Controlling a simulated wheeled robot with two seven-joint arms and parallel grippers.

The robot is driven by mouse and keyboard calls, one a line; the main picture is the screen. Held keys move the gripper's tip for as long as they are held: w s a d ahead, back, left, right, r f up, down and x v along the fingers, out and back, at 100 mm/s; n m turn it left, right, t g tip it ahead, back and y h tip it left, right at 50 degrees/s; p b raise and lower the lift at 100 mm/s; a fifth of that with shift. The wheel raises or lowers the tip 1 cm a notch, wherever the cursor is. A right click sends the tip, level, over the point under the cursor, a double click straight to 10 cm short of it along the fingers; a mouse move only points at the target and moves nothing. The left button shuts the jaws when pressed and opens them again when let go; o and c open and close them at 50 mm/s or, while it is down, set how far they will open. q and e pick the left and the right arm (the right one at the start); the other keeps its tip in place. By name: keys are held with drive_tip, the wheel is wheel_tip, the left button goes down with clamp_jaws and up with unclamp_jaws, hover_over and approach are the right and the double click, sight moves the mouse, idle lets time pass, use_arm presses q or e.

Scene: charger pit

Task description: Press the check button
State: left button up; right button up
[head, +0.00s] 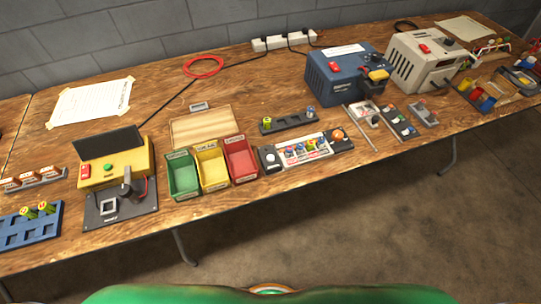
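No part is readably marked as the check button. A yellow tester (118,168) at the left has a dark tilted screen (107,142), a green round button (108,167) and a red switch (85,171). At the middle, a light tray (304,151) holds several small batteries. A black block with a white round button (270,157) adjoins its left end, and one with an orange round button (338,134) its right end. Neither of my grippers is in view.
Green (181,188), yellow (212,187) and red (241,173) bins stand between tester and tray. A blue charger (330,85) and a beige one (405,72) stand behind at the right. A blue rack (35,240) lies at far left. Cables cross the wooden table (170,105).

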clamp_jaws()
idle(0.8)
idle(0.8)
